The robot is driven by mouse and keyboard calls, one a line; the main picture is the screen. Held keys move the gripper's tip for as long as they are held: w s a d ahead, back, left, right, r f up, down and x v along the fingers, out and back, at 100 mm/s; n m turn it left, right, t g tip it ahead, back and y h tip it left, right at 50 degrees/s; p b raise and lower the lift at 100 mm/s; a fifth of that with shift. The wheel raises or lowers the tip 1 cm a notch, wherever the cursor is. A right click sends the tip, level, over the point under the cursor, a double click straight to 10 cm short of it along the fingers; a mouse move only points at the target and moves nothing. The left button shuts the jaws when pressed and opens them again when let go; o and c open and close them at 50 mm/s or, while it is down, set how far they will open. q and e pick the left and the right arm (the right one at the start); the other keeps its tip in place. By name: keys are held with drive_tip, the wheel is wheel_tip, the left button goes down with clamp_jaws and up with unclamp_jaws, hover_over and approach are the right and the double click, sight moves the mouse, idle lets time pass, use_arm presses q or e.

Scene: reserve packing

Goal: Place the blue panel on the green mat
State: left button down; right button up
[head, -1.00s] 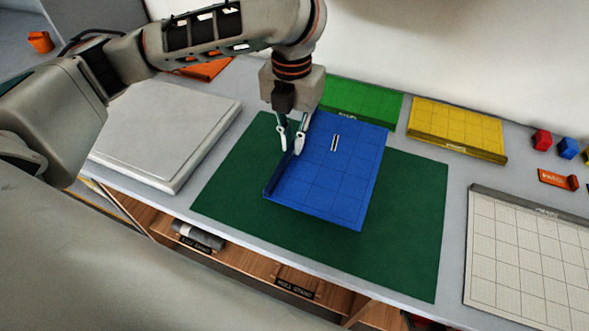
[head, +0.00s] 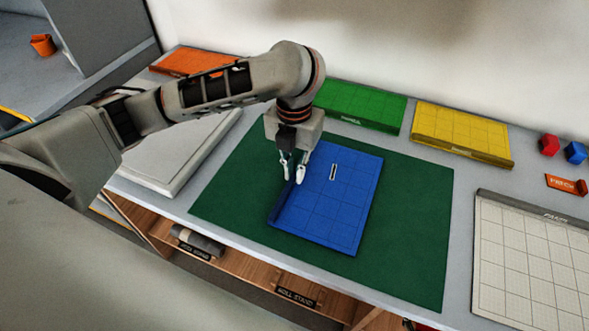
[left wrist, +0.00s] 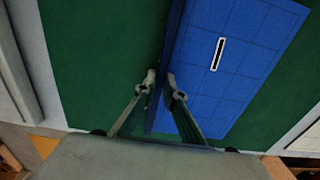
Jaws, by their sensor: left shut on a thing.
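The blue panel (head: 335,205) is a flat gridded plate with a raised left edge and a small white-framed slot. It lies within the outline of the dark green mat (head: 415,225), with mat showing around it. I cannot tell whether it touches the mat or is just above it. My left gripper (head: 293,176) is shut on the panel's raised left edge. In the left wrist view, the fingertips (left wrist: 161,82) stand on both sides of that edge, with the blue panel (left wrist: 235,60) to the right. My right gripper is not in view.
A green panel (head: 355,104) and a yellow panel (head: 460,135) lie behind the mat. An orange panel (head: 196,61) lies at the back left. A pale slab (head: 165,165) is left of the mat, and a white gridded board (head: 530,265) is right of it.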

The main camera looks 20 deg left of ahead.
use_arm(q)
drive_tip(key=shift+f, duration=0.15)
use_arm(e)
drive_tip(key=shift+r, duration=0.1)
use_arm(q)
drive_tip(key=c, duration=2.1)
unclamp_jaws()
drive_tip(key=shift+c, duration=0.2)
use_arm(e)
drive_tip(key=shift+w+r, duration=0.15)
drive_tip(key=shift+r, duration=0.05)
use_arm(q)
wheel_tip(320, 180, up, 12)
drive_tip(key=p, duration=0.2)
drive_tip(key=shift+p, duration=0.3)
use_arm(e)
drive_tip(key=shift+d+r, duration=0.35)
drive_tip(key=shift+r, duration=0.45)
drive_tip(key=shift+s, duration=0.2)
